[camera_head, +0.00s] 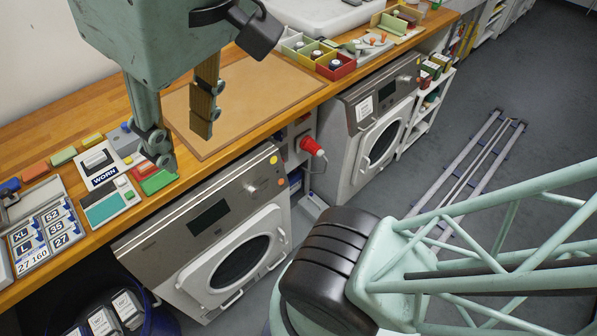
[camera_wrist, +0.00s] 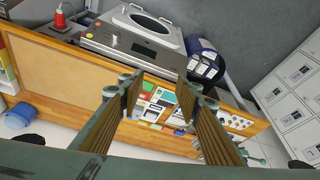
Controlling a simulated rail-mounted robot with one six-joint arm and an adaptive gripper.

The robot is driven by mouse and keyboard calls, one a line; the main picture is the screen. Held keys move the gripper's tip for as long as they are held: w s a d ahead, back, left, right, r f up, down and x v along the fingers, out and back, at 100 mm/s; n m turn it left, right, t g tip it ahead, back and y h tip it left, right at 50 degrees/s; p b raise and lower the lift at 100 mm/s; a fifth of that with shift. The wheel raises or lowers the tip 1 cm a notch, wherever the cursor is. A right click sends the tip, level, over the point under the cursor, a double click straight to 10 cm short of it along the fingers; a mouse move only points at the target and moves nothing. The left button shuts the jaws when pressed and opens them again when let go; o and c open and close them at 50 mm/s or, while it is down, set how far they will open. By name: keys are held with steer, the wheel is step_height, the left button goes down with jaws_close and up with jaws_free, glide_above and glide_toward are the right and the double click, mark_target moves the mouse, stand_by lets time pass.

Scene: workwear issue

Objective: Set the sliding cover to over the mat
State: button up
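My gripper (camera_head: 181,143) is open and empty, with its two fingers apart above the bench, near the mat's left end. It also shows in the wrist view (camera_wrist: 158,98), with small panels visible between and beyond its fingers. A flat tan mat (camera_head: 240,95) with a darker border lies on the wooden bench; it also shows in the wrist view (camera_wrist: 58,72). A pale panel with a teal rectangle (camera_head: 107,209) lies left of my gripper, beside a green piece (camera_head: 159,181) at the front edge. I cannot tell for sure which part is the sliding cover.
A panel marked WORN (camera_head: 101,169) and a size-label board (camera_head: 44,232) lie at the left of the bench. Coloured bins (camera_head: 335,66) stand beyond the mat. Two washing machines, one nearer (camera_head: 208,233) and one farther (camera_head: 374,128), stand under the bench. The mat is bare.

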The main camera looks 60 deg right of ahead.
steer(key=shift+s+f, duration=0.25)
steer(key=shift+f, duration=0.1)
steer(key=shift+c, duration=0.4)
steer(key=shift+w, duration=0.1)
steer(key=w+d+r+n+g+p, duration=0.1)
steer(key=w+d, duration=0.1)
steer(key=w, duration=1.2)
steer(key=w+d+r+n+g+p, duration=0.1)
steer(key=w+d+r+n, duration=0.1)
steer(key=w, duration=1.1)
steer(key=w+d+f+n+g+p, duration=0.1)
steer(key=w+d+f, duration=0.3)
steer(key=w+f, duration=0.5)
steer(key=w+d+f+n+g+p, duration=0.1)
steer(key=w+d+f, duration=0.3)
steer(key=w+f, duration=0.5)
steer(key=shift+w+d+f+n, duration=0.3)
steer(key=shift+w+n, duration=0.1)
steer(key=shift+w, duration=3.6)
